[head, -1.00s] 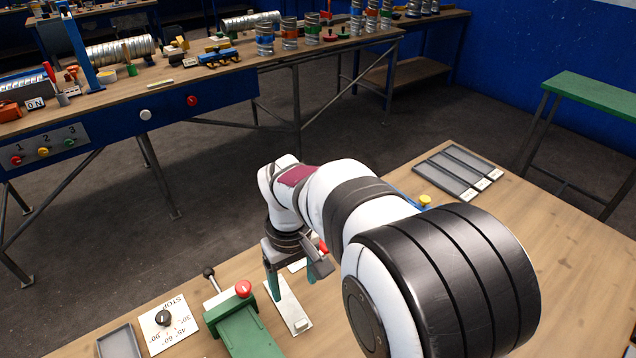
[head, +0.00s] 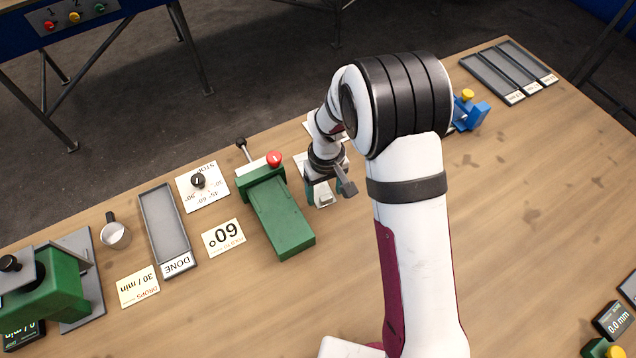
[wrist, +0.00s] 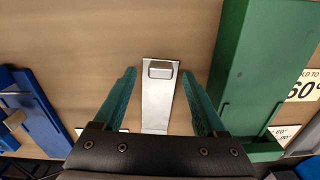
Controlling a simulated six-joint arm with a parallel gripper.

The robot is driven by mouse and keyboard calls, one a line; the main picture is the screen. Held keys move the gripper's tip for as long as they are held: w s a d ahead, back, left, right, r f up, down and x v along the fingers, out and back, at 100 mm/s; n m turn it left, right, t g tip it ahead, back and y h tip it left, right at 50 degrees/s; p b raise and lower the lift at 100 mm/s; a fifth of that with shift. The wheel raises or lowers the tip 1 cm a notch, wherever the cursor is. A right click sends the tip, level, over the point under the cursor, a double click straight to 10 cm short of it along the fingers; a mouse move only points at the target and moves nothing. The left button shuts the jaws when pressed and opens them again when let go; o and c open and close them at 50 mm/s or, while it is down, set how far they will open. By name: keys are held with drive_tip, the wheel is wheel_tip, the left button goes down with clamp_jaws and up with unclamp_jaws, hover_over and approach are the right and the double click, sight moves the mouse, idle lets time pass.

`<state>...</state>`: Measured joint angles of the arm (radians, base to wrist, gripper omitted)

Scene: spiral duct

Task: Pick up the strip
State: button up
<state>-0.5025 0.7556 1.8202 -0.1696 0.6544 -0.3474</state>
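The strip (wrist: 157,112) is a flat, silvery metal piece lying lengthwise on the wooden table in the wrist view, with a small raised block (wrist: 160,70) near its far end. In the head view the strip (head: 322,187) shows pale beside the green device, partly hidden by my gripper. My gripper (wrist: 158,76) is open, with one green finger on each side of the strip and clear gaps to both. Nothing is held. In the head view my gripper (head: 324,190) points down over the strip; its exact height is hard to tell.
A green device (head: 280,218) with a red knob stands close to the strip. A 60° card (head: 223,237), a dial plate (head: 202,187) and a DONE tray (head: 165,230) lie farther left. A blue fixture (head: 470,114) stands right of my arm.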

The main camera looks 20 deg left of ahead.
clamp_jaws()
drive_tip(key=shift+r, duration=0.1)
drive_tip(key=r, duration=0.4)
drive_tip(key=shift+d+r, duration=0.25)
drive_tip(key=d+r, duration=0.6)
drive_tip(key=d, duration=0.5)
wheel_tip(320, 180, up, 8)
drive_tip(key=shift+s+f, duration=0.2)
drive_tip(key=shift+f, duration=0.05)
drive_tip(key=shift+d, duration=0.1)
